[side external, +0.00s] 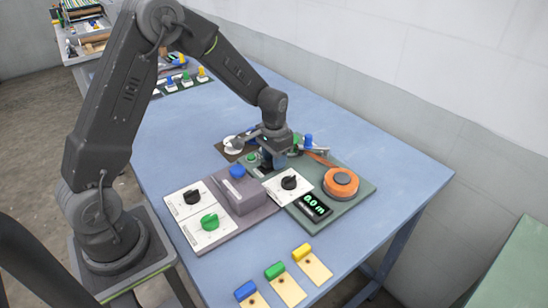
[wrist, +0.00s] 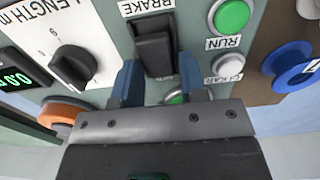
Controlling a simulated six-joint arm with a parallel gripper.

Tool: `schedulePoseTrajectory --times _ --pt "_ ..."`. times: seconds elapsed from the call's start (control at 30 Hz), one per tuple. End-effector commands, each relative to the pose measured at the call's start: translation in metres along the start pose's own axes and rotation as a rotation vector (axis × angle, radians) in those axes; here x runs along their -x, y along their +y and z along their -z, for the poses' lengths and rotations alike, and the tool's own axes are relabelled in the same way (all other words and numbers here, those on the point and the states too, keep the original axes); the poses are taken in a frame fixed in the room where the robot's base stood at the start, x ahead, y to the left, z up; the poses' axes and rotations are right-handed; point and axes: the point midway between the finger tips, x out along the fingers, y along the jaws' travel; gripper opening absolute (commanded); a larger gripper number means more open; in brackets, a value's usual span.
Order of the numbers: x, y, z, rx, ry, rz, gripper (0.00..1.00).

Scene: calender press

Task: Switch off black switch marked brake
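The black rocker switch (wrist: 153,48) sits on the grey-green panel in the wrist view, under a white label reading BRAKE (wrist: 147,6). My gripper (wrist: 158,78) points at the switch, with one blue finger near each side of its lower part. The fingers are well apart and hold nothing. I cannot tell whether either finger touches the switch housing, nor which way the rocker is set. In the side external view my gripper (side external: 270,160) is low over the panel, and the switch is hidden behind it.
A black LENGTH knob (wrist: 75,62) lies left of the switch. A green RUN button (wrist: 232,17), a pale button (wrist: 228,65) and a blue knob (wrist: 290,65) lie right. An orange reel (side external: 341,182) and a display (side external: 312,207) are nearby. The table's right side (side external: 400,170) is clear.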

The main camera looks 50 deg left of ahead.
Motion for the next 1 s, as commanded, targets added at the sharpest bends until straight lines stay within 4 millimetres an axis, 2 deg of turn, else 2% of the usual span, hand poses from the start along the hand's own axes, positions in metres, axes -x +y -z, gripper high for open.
schedulePoseTrajectory --times 0.03,0.37,0.53,0.8,1.0 --pt "0.0002 0.0 0.0 0.0 0.0 0.0 0.34" --pt "0.0003 0.0 0.0001 0.0 0.0 0.0 0.04" --pt "0.0006 0.0001 -0.0016 0.0 0.036 -0.001 0.04" --pt "0.002 0.0008 -0.0053 0.0 0.185 -0.003 0.04" --pt "0.0026 0.0003 -0.0055 0.0 0.219 0.0 0.04"
